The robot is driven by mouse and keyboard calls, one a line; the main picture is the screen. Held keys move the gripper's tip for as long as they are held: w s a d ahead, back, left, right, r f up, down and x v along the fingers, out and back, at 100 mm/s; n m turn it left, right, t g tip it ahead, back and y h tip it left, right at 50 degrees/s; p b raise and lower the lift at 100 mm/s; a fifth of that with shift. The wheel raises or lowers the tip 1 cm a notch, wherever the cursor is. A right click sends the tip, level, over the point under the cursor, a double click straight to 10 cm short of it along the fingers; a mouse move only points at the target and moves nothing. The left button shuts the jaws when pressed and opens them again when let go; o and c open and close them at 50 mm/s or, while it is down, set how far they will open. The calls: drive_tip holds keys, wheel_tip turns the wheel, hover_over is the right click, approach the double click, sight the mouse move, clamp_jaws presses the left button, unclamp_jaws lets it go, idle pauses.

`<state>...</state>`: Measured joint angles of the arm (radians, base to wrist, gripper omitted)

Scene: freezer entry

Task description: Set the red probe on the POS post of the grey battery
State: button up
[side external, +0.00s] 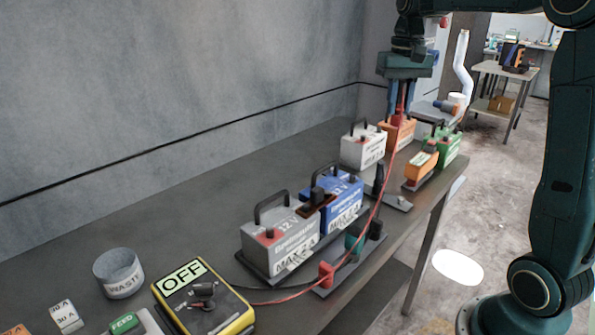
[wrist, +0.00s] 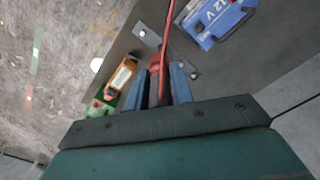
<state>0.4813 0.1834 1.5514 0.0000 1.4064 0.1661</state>
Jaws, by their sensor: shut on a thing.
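My gripper (side external: 402,112) is at the far end of the bench, shut on the red probe, with the orange battery (side external: 398,133) close below or behind it. In the wrist view the red probe (wrist: 155,66) is between the two blue fingers (wrist: 160,88); its tip is hard to make out. A large grey battery (side external: 287,238) marked 12 V stands in the nearer middle of the bench, with a red post (side external: 269,232) on top. A smaller grey battery (side external: 362,149) stands farther back. The gripper is apart from the large grey battery.
A blue battery (side external: 342,205) stands beside the large grey one. Small orange (side external: 420,167) and green (side external: 448,147) batteries sit near the right edge. A red cable (side external: 371,220) runs from the yellow meter (side external: 202,298), reading OFF, to my gripper. A grey cup (side external: 119,273) stands at left.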

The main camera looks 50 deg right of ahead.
drive_tip(key=w+a+f+n, duration=0.2)
drive_tip(key=w+a+n, duration=0.1)
drive_tip(key=a, duration=0.6)
drive_tip(key=w+a+f+n, duration=0.2)
drive_tip(key=w+a, duration=0.2)
drive_tip(key=a, duration=0.4)
drive_tip(key=n, duration=0.5)
hover_over(270, 229)
wheel_tip(270, 229, down, 3)
drive_tip(key=shift+w+f, duration=0.1)
drive_tip(key=shift+f, duration=0.15)
drive_tip(key=shift+f, duration=1.85)
drive_tip(key=shift+f, duration=1.35)
drive_tip(key=o, duration=1.1)
drive_tip(key=shift+c, duration=0.2)
